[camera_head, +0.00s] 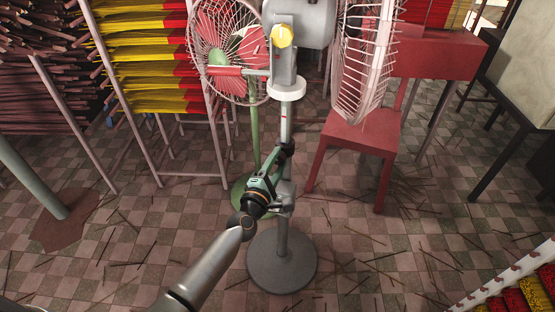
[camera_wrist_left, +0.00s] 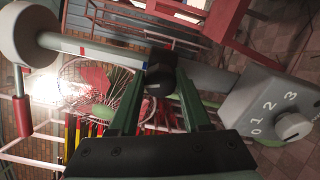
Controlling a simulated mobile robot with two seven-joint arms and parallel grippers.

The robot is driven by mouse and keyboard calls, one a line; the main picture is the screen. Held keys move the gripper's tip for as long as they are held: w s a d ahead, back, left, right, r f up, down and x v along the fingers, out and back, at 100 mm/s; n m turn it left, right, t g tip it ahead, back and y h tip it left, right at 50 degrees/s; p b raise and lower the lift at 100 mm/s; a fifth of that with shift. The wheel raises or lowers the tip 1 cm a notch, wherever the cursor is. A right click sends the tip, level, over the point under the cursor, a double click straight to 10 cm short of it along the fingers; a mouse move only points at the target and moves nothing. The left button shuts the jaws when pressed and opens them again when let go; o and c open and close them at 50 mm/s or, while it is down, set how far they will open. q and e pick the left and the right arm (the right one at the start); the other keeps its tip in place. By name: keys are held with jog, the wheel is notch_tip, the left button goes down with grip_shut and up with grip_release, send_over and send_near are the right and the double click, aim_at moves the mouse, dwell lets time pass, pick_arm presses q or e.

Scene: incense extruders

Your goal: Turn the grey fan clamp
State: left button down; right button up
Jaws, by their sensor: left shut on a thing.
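The grey fan (camera_head: 306,20) stands on a pole with a round grey base (camera_head: 282,262). Its clamp, a dark collar with a dark knob (camera_wrist_left: 160,80), sits partway up the pole, and in the head view the clamp (camera_head: 288,147) is small and partly covered by the gripper. My left gripper (camera_head: 280,152) reaches up to it from below. In the left wrist view the green fingers of my left gripper (camera_wrist_left: 158,92) are on either side of the knob, shut on it. My right gripper is in neither view.
A grey control box (camera_wrist_left: 265,112) with numbers and a dial is on the pole below the clamp. A red-bladed fan (camera_head: 222,50) stands behind. A red chair (camera_head: 362,130) is at right, an incense rack (camera_head: 150,60) at left. Incense sticks litter the tiled floor.

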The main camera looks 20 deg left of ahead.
pick_arm(q)
jog(key=shift+m, duration=0.7)
jog(key=shift+f+m+p, duration=0.1)
jog(key=shift+m+p, duration=0.2)
jog(key=shift+m, duration=0.6)
jog(key=shift+c, duration=1.8)
grip_release()
jog(key=s+p, duration=0.1)
jog(key=s, duration=1.1)
jog(key=shift+s+a+p, duration=0.3)
jog(key=shift+a+p, duration=0.05)
jog(key=shift+a, duration=0.1)
